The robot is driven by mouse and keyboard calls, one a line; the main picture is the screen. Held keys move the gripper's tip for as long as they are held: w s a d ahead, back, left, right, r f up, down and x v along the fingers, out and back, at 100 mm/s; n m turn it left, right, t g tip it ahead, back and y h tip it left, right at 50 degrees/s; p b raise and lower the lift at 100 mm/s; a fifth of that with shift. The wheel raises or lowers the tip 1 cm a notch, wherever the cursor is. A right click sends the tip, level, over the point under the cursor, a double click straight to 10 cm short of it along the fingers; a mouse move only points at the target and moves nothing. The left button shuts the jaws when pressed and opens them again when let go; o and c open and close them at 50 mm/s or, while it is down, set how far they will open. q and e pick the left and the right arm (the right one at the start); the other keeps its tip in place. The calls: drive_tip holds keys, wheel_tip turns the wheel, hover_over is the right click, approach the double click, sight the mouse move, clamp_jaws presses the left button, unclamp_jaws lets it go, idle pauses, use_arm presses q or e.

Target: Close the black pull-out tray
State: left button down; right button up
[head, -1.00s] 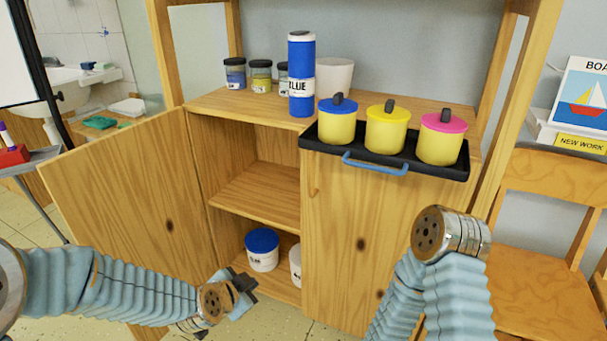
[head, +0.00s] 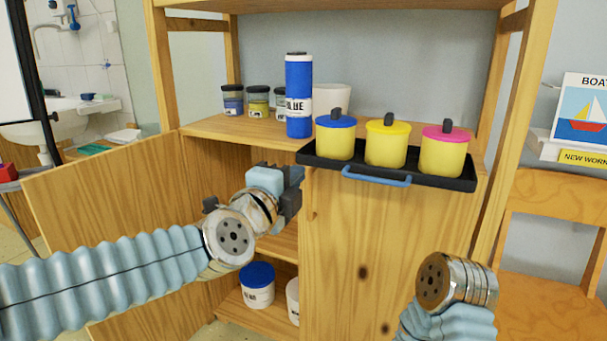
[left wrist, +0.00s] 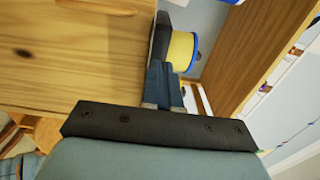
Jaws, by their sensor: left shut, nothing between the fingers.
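The black tray (head: 440,178) sits at the right part of the cabinet top, pulled out past the front edge, with a blue handle (head: 376,177) on its front. It carries three yellow pots with blue (head: 335,142), yellow (head: 386,146) and pink (head: 443,154) lids. My left gripper (head: 296,178) is shut and empty, just below and left of the tray's left front corner, in front of the open compartment. In the left wrist view its fingers (left wrist: 163,88) point toward the tray's dark edge (left wrist: 160,38); contact cannot be told. My right gripper is out of view; only its wrist shows.
A tall blue bottle (head: 299,95) stands close to the tray's left side, with small jars (head: 257,102) behind it. The left cabinet door (head: 100,200) stands open; the right door (head: 400,240) is shut. A wooden chair (head: 555,255) is at the right.

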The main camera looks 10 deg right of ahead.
sight(310, 160)
use_arm(q)
drive_tip(key=shift+x, duration=2.35)
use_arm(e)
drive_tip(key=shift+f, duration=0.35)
use_arm(q)
drive_tip(key=shift+w+d+r, duration=0.15)
drive_tip(key=shift+w+d, duration=0.1)
drive_tip(key=shift+w, duration=0.05)
drive_tip(key=p+x, duration=0.7)
drive_tip(key=x, duration=0.6)
drive_tip(key=shift+w+d, duration=0.1)
drive_tip(key=shift+w, duration=0.1)
drive_tip(key=shift+r, duration=0.1)
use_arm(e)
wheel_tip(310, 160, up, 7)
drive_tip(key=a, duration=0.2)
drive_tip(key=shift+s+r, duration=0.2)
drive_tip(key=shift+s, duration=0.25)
use_arm(q)
drive_tip(key=shift+r, duration=0.1)
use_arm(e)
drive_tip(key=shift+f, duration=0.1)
